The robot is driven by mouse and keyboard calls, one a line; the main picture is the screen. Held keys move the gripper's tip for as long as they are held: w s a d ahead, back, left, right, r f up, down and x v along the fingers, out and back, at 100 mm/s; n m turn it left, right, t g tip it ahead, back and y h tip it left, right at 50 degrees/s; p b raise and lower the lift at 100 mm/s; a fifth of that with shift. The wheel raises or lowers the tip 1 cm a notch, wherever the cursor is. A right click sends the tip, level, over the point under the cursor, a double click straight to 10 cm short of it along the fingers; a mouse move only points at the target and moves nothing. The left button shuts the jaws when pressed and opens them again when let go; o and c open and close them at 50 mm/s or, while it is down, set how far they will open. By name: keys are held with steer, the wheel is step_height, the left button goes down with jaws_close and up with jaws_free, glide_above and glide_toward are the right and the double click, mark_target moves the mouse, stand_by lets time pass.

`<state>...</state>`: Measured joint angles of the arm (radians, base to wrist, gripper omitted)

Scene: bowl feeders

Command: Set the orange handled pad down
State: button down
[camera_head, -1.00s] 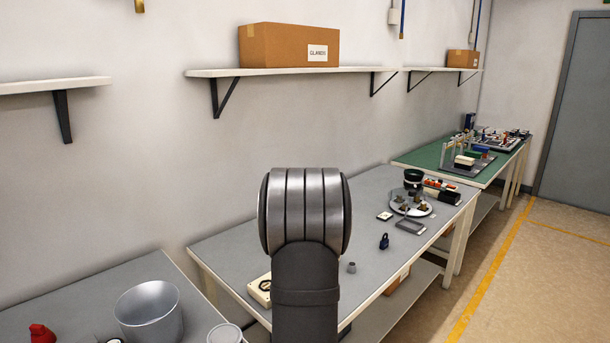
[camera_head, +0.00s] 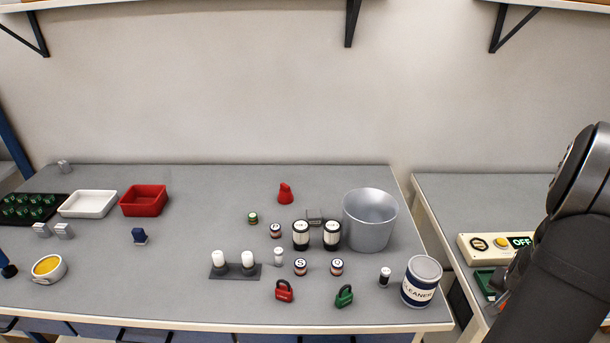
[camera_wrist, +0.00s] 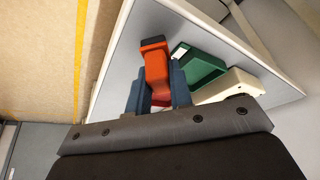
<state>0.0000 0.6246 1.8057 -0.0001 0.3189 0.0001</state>
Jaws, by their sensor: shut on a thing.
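In the wrist view the orange handled pad (camera_wrist: 155,62) is between the two blue-grey fingers of my gripper (camera_wrist: 157,88), which is shut on it. The pad's orange upper part points away from my wrist. Its underside is hidden, and I cannot tell whether it touches the grey table (camera_wrist: 130,60). In the head view my arm stands at the right edge and mostly hides the gripper and pad.
A green tray (camera_wrist: 203,62) and a cream box (camera_wrist: 232,84) lie right beside the pad. In the head view the cream control box (camera_head: 485,247) has an OFF label. On the left bench stand a metal bucket (camera_head: 370,222), a cleaner tin (camera_head: 421,281) and several small weights and padlocks.

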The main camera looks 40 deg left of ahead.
step_height(320, 180, up, 19)
steer(key=w+a+n+y, duration=0.25)
steer(key=a+n, duration=0.25)
steer(key=a, duration=1.7)
steer(key=s+a+n+g, duration=0.1)
steer(key=s+a+n, duration=0.1)
steer(key=a, duration=0.8)
steer(key=s+a+n, duration=0.2)
steer(key=a+n, duration=0.1)
steer(key=a, duration=0.8)
steer(key=s+a+n+g+y, duration=0.25)
steer(key=s+a+n, duration=0.55)
steer(key=s+a, duration=2.2)
steer(key=shift+g, duration=0.45)
steer(key=s+a+f, duration=0.2)
steer(key=f, duration=0.2)
steer(key=s+a+f, duration=0.3)
steer(key=f, duration=0.1)
steer(key=s+a+f, duration=0.2)
steer(key=f, duration=0.1)
steer(key=shift+s+a+f, duration=0.2)
steer(key=shift+s+f, duration=0.15)
steer(key=shift+f, duration=0.05)
steer(key=shift+s+a+f, duration=0.3)
steer(key=shift+s, duration=0.05)
steer(key=shift+f, duration=1.95)
